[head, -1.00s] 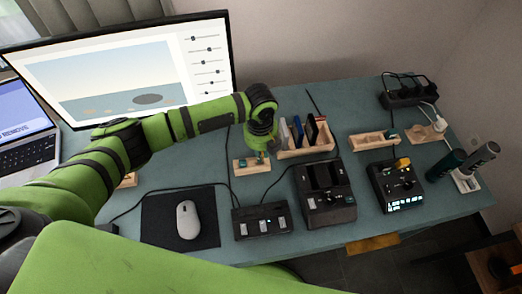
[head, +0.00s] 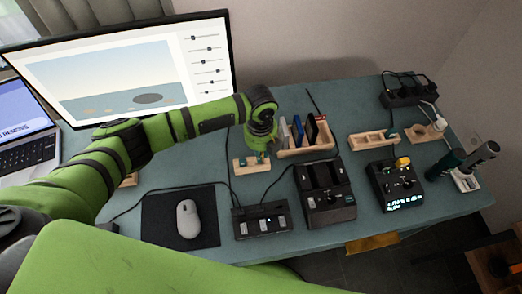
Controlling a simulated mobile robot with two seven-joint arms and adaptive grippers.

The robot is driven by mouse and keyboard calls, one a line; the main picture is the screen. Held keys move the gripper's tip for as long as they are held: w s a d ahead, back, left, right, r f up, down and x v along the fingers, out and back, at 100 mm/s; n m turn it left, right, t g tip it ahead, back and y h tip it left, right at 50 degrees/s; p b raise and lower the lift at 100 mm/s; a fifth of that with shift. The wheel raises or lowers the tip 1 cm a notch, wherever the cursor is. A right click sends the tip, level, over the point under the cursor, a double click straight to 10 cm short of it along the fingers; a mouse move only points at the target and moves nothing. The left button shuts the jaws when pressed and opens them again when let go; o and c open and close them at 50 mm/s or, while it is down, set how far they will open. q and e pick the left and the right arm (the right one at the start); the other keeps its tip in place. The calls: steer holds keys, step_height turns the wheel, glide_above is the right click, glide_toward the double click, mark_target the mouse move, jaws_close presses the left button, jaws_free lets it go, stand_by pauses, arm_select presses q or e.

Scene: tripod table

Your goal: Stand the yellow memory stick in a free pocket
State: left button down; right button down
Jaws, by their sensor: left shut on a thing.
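My left gripper (head: 262,150) reaches down at the back middle of the table, just over a small wooden block (head: 244,167) and close to the left end of a wooden rack. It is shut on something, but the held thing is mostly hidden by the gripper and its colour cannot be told. A small teal spot shows at the fingertips. The block's pockets are too small and covered to make out. A small yellow piece (head: 403,162) shows on the black device at the right; I cannot tell whether it is a memory stick. My right gripper is not in view.
The wooden rack (head: 310,150) holds several upright thin items beside the gripper. Another wooden tray (head: 370,140) lies right of it. Black devices (head: 325,190) (head: 396,185) stand in front, with a mouse (head: 188,219) on a dark pad. A monitor (head: 130,70) stands behind my left arm.

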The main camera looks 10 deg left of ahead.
arm_select(q)
steer(key=shift+f+b, duration=0.7)
steer(key=shift+f, duration=0.65)
steer(key=c, duration=1.2)
jaws_free()
step_height(320, 180, up, 12)
steer(key=shift+r, duration=0.1)
